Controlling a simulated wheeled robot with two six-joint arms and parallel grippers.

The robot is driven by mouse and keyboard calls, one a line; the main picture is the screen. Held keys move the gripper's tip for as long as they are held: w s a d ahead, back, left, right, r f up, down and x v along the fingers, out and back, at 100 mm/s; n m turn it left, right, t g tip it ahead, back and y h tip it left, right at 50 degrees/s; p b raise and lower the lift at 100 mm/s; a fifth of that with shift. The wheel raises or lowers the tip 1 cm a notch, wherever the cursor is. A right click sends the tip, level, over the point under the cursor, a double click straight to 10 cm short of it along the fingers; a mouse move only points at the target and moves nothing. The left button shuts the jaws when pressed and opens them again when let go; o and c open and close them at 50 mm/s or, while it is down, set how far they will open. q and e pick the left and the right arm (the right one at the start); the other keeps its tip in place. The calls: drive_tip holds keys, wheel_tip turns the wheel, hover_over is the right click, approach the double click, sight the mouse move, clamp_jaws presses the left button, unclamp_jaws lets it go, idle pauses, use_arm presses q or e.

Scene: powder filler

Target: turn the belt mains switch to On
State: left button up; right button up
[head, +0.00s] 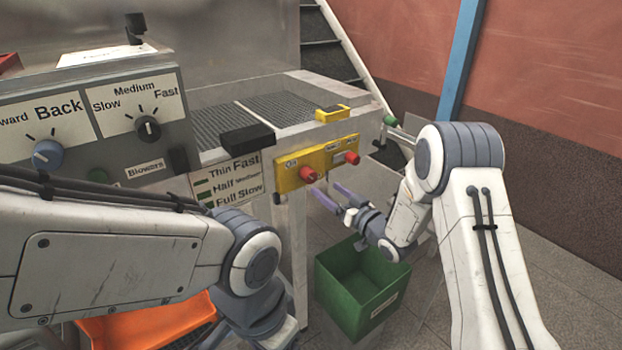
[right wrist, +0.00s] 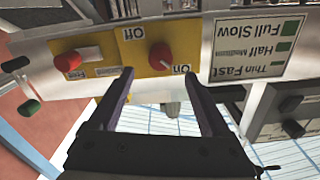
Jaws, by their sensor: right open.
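The belt mains switch is a red knob on a yellow plate (head: 290,181), the left of two red knobs in the head view (head: 308,174). In the upside-down right wrist view, the same knob (right wrist: 160,55) sits between the words "Off" and "On". Its setting is hard to read. My right gripper (head: 326,193) is open and empty, with purple fingers pointing at the plate. In the right wrist view its fingertips (right wrist: 158,74) lie on either side just below the knob, seemingly apart from it. My left arm crosses the lower left; its gripper is not visible.
A second red knob (head: 350,157) sits beside the switch on the yellow plate. A green bin (head: 347,300) stands below my right gripper. An orange tray (head: 150,328) is at the lower left. The grey control panel (head: 75,125) with dials is on the left.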

sight(312, 178)
drive_tip(key=p+x, duration=0.1)
drive_tip(key=x, duration=0.8)
drive_tip(key=shift+s+p, duration=0.1)
drive_tip(key=shift+p, duration=0.2)
clamp_jaws()
